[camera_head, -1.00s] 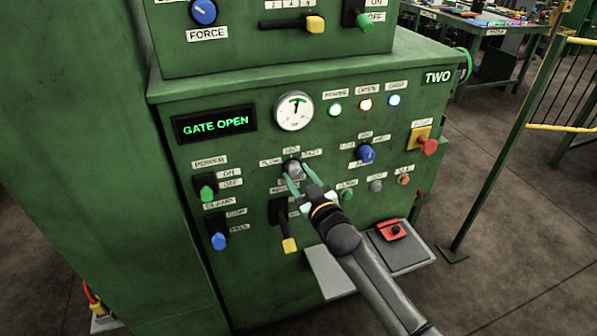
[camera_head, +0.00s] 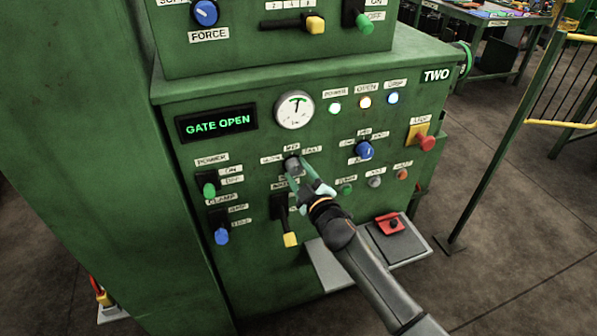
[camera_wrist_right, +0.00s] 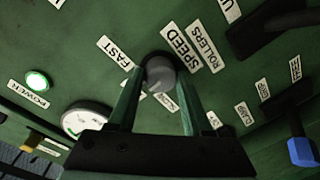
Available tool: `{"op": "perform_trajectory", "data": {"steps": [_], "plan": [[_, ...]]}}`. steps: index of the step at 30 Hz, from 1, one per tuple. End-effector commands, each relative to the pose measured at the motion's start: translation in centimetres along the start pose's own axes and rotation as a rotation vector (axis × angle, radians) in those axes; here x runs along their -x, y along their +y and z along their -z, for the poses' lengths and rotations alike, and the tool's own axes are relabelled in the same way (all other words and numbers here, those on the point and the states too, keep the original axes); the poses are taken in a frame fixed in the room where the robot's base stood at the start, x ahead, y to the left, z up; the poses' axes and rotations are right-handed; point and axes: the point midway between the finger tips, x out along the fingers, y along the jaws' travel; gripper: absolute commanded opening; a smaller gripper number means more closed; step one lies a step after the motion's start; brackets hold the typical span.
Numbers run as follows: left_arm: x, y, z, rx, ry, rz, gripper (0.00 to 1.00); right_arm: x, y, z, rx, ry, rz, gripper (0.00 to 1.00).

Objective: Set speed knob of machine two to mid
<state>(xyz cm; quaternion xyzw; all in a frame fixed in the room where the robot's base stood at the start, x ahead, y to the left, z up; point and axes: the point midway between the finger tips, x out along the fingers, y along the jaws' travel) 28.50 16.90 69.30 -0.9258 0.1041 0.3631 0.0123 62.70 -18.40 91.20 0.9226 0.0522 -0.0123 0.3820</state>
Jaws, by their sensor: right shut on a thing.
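Machine two (camera_head: 330,240) is a green cabinet marked TWO. Its speed knob (camera_head: 292,163) is a grey round knob below the dial, among labels reading slow, mid and fast. My right gripper (camera_head: 299,170) has its two teal fingers on either side of the knob, shut on it. In the right wrist view the knob (camera_wrist_right: 160,74) sits between the fingertips (camera_wrist_right: 161,80), near the FAST and SPEED ROLLERS labels. Its pointer is not clear, so I cannot tell its setting. My left gripper is not in view.
A grey shelf with a red pedal-like part (camera_head: 390,224) juts out below. A yellow railing (camera_head: 560,124) stands right.

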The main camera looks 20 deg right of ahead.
Motion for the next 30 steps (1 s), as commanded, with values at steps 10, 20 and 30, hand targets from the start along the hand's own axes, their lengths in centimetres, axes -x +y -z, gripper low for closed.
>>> {"op": "perform_trajectory", "data": {"steps": [10, 20, 30], "plan": [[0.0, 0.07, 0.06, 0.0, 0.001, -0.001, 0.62, 0.0, -0.05, 0.03, 0.003, 0.0, 0.001, 0.0], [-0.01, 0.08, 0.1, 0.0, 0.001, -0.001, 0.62, 0.0, -0.02, 0.02, 0.002, 0.0, 0.0, 0.8], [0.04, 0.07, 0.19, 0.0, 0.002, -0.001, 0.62, 0.64, -0.01, 0.01, 0.001, 0.0, 0.0, 0.8]]}}
